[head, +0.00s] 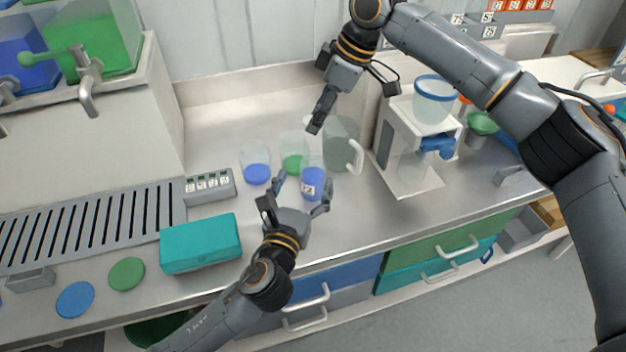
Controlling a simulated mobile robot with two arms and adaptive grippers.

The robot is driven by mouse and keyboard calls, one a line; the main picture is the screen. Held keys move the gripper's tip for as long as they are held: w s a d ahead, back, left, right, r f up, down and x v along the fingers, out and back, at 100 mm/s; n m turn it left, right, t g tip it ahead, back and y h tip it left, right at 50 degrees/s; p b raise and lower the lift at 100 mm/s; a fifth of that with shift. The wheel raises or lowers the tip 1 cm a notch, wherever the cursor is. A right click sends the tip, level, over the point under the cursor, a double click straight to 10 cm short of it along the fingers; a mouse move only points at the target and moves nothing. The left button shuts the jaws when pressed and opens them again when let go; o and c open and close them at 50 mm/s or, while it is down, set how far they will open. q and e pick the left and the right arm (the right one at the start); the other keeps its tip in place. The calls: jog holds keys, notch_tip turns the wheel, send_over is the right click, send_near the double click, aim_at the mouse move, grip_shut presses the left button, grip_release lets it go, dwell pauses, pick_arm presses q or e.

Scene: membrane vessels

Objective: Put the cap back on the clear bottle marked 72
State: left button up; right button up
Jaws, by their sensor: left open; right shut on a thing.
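The clear bottle (313,178) holds blue liquid and stands upright on the steel worktop. Its small white label looks like 72, though the first digit is hard to read. No cap shows on its top. My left gripper (303,192) is open, with one finger on each side of the bottle's lower part; I cannot tell whether they touch it. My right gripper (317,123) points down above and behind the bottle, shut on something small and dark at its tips. I cannot make out whether that is the cap.
Two clear beakers, one with blue liquid (257,172) and one with green (293,161), stand close behind and left. A clear jug (342,150) and a white stand (408,180) are right. A teal box (200,243) and a labelled rack (210,186) lie left.

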aim_at(309, 190)
pick_arm(q)
notch_tip(309, 190, down, 7)
jog(key=shift+s+r, duration=0.1)
jog(key=shift+r, duration=0.05)
pick_arm(e)
jog(key=shift+s+r, duration=0.1)
pick_arm(q)
jog(key=x, duration=0.7)
jog(key=shift+r, duration=0.15)
jog(key=shift+w, duration=0.25)
grip_shut()
pick_arm(e)
jog(key=shift+f, duration=2.5)
